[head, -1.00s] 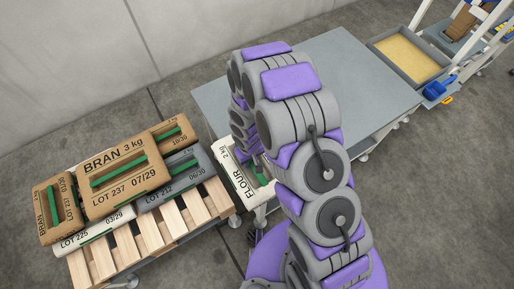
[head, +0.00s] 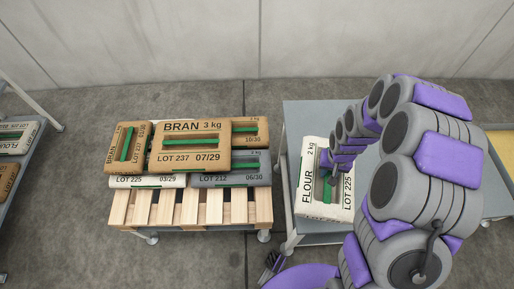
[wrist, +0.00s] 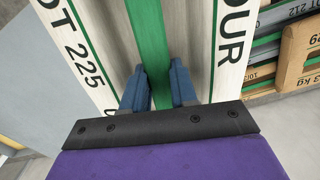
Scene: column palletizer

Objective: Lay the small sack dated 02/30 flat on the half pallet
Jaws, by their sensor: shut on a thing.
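A white flour sack (head: 309,205) marked FLOUR 2 kg and LOT 225 hangs in front of the grey table's left end in the head view. My gripper (wrist: 159,88) is shut on its green band, and blue fingers flank the band in the wrist view. The sack's date is hidden. The half pallet (head: 172,212), made of pale wood slats, stands to the left of my gripper. On it lie a white sack (head: 145,181) dated 03/29, a grey sack (head: 222,180) dated 06/30, and brown bran sacks, one on top (head: 190,158) dated 07/29.
The grey table (head: 297,112) stands right of the pallet, with a narrow gap between them. A shelf or cart with more sacks (head: 15,140) is at the far left. The pallet's front slats are bare. A concrete wall (head: 200,40) stands behind.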

